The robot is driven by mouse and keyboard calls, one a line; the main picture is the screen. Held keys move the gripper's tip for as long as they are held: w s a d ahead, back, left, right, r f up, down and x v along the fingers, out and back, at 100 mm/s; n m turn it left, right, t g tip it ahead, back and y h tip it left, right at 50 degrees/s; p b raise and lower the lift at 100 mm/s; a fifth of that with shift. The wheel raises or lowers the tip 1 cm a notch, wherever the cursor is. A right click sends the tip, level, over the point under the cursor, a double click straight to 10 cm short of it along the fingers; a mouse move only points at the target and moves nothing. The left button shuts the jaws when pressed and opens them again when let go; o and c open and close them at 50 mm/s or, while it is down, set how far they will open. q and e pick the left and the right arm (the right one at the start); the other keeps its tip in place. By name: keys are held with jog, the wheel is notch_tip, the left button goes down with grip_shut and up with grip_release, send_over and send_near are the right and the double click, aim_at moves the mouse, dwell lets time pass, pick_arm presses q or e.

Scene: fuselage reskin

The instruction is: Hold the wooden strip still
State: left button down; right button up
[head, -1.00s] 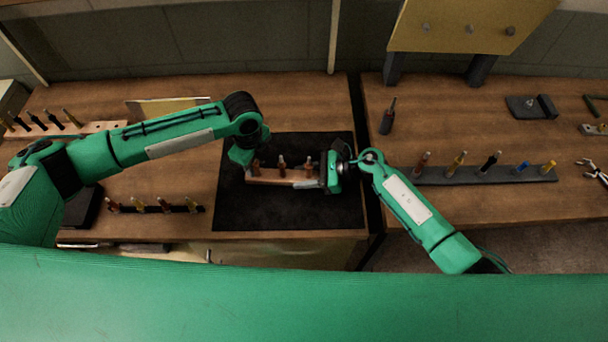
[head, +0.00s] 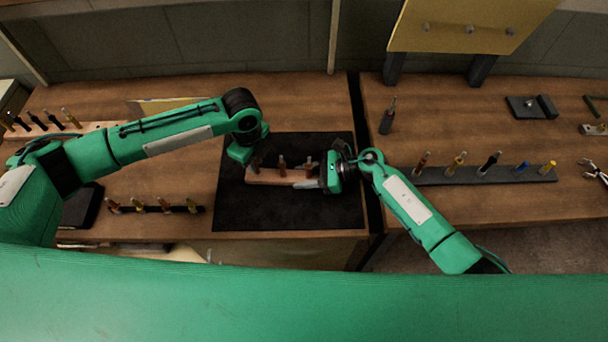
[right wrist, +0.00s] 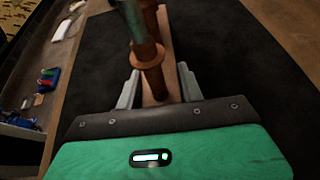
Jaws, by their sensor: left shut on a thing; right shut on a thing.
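The wooden strip (head: 272,178) lies on the black mat (head: 285,215) in the head view, with upright copper-coloured fasteners (head: 282,165) on it. My right gripper (head: 318,183) is at the strip's right end. In the right wrist view its fingers (right wrist: 158,88) are on both sides of the strip (right wrist: 168,60) and shut on it. A copper fastener (right wrist: 148,55) stands just beyond these fingers. My left gripper (head: 254,160) is above the strip's left end, shut on what looks like a fastener. The wrist partly hides its fingertips.
Racks of upright fasteners stand on the left bench (head: 155,208) and the right bench (head: 490,174). A dark tool (head: 388,117) stands near the gap between benches. A yellow panel (head: 470,28) is on dark legs at the back. The mat's front is clear.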

pick_arm(q)
jog(key=shift+r, duration=0.55)
jog(key=shift+r, duration=1.45)
pick_arm(e)
jog(key=o, duration=1.1)
jog(key=v, duration=1.1)
jog(key=shift+d, duration=0.3)
jog(key=shift+d+r, duration=0.15)
jog(key=shift+d, duration=0.05)
pick_arm(q)
jog(key=shift+s+f, duration=0.1)
jog(key=shift+s, duration=0.05)
pick_arm(e)
jog(key=shift+s, duration=0.2)
